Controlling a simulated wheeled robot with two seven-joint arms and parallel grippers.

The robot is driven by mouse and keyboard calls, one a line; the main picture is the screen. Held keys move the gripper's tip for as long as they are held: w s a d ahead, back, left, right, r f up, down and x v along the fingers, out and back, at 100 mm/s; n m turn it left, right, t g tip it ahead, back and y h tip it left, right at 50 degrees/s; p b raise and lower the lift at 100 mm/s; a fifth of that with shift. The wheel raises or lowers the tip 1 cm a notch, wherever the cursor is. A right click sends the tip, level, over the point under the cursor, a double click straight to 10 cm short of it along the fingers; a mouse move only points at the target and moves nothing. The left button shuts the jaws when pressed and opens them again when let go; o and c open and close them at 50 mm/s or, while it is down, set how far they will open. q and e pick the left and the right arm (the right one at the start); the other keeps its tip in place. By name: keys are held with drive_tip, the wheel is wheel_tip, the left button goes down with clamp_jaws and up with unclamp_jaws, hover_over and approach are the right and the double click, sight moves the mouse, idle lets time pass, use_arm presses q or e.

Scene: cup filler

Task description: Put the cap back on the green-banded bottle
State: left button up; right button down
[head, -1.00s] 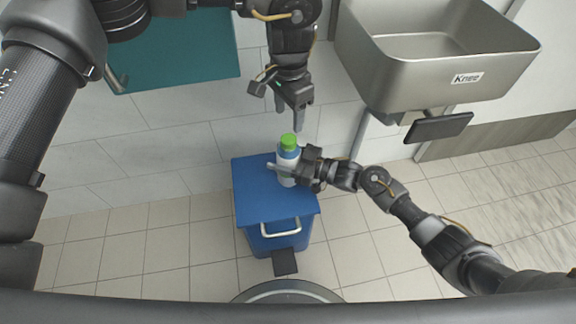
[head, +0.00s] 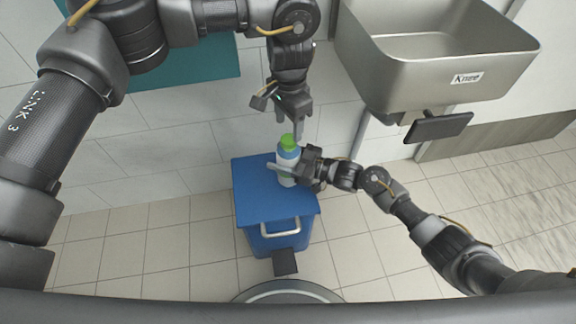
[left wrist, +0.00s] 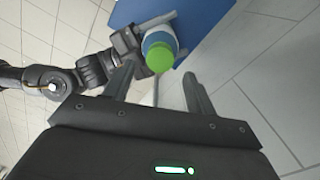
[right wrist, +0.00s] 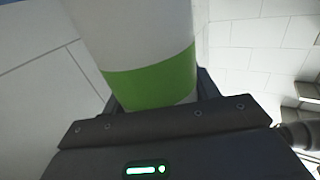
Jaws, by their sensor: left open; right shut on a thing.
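The green-banded bottle (head: 286,168) is white, with a blue part near its top, and stands upright over the blue bin lid. The green cap (head: 288,142) sits at the bottle's top; whether it is seated fully I cannot tell. My right gripper (head: 284,170) is shut on the bottle from the right; the right wrist view shows the green band (right wrist: 152,80) close up. My left gripper (head: 290,129) is open and empty, pointing down just above the cap. In the left wrist view the cap (left wrist: 160,58) lies between and beyond the open fingertips.
The blue bin (head: 250,210) with a white handle stands below the bottle, its lid mostly bare. A metal sink (head: 440,85) hangs at the upper right with a dark pedal (head: 438,127) under it. A teal panel (head: 190,65) is at the upper left.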

sight(289, 139)
use_arm(q)
drive_tip(key=shift+f, duration=2.35)
drive_tip(key=shift+c, duration=0.3)
drive_tip(key=c, duration=1)
